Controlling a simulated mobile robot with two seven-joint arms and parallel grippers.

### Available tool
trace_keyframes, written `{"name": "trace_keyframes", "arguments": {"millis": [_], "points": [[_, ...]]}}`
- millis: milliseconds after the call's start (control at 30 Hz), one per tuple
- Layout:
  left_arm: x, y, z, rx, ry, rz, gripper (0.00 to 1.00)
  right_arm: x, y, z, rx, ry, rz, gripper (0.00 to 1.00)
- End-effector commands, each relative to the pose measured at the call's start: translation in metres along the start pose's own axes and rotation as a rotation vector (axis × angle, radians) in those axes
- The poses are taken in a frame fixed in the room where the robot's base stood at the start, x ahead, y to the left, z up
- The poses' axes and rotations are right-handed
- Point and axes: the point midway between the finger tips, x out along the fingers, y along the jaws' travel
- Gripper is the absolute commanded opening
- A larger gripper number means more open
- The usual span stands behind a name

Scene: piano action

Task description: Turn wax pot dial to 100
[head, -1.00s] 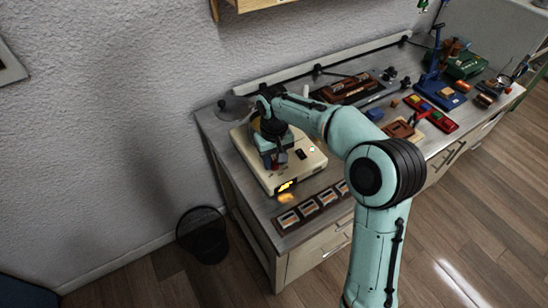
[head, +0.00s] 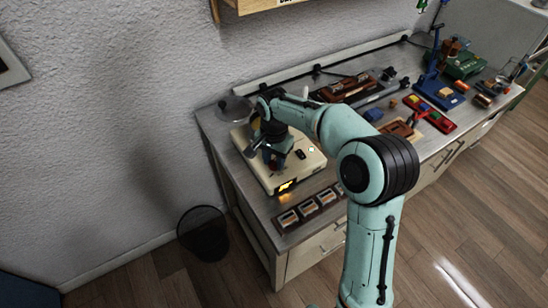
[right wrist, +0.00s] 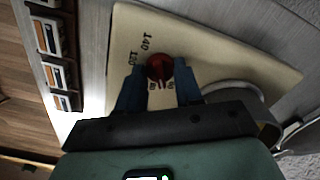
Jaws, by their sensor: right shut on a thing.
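The wax pot (head: 309,165) is a cream box at the near left end of the workbench, with a lit orange display (head: 285,186) on its front face. My right gripper (head: 272,160) is over its top, and the arm hides part of it. In the right wrist view, a red dial (right wrist: 159,68) sits on the cream top between the two blue fingers of my right gripper (right wrist: 160,84), which is shut on it. The marks 140 and 120 show beside the dial; other marks near the fingers are partly hidden. The display's digits are too small to read. My left gripper is not in view.
A black bin (head: 203,233) stands on the floor. Tools and coloured trays (head: 430,114) fill the bench's right side.

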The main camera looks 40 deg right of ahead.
Motion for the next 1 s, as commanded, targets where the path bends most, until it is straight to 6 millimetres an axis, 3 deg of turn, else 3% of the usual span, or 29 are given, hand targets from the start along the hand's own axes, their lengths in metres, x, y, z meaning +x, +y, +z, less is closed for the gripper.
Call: {"name": "trace_keyframes", "arguments": {"millis": [1000], "points": [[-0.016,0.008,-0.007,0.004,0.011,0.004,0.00,-0.001,0.000,0.000,0.956,0.000,-0.001,0.05]]}}
